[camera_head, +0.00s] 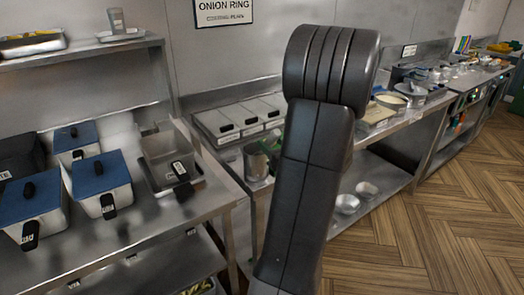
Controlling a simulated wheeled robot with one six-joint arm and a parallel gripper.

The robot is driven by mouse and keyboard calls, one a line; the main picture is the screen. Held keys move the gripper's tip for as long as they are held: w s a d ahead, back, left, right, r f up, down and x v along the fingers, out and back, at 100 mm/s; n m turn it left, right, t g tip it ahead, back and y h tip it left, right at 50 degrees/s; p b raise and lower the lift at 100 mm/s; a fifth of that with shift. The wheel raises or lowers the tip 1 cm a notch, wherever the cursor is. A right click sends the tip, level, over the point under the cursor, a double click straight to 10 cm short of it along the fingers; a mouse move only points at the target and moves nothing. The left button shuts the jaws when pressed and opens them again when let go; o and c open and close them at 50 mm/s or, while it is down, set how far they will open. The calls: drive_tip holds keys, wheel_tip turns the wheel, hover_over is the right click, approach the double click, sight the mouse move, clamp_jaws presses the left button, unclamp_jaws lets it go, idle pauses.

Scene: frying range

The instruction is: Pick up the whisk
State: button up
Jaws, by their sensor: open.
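I cannot make out a whisk in this view. My dark arm rises through the middle of the picture and hides part of the counter behind it. My gripper is not in view. A metal pot (256,162) stands on the middle counter just left of my arm, with something green beside it that is too small to tell.
The left steel table (150,225) bears blue-lidded containers (101,182) and an open metal container (168,153). Lidded trays (237,119) stand behind the pot. Bowls (347,204) sit on a lower shelf right of my arm. Wooden floor (440,225) is clear at right.

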drive_tip(key=p+x, duration=0.1)
drive_tip(key=x, duration=0.2)
drive_tip(key=shift+w+r, duration=0.15)
drive_tip(key=shift+w, duration=0.05)
drive_tip(key=c, duration=1)
clamp_jaws()
drive_tip(key=shift+r, duration=0.1)
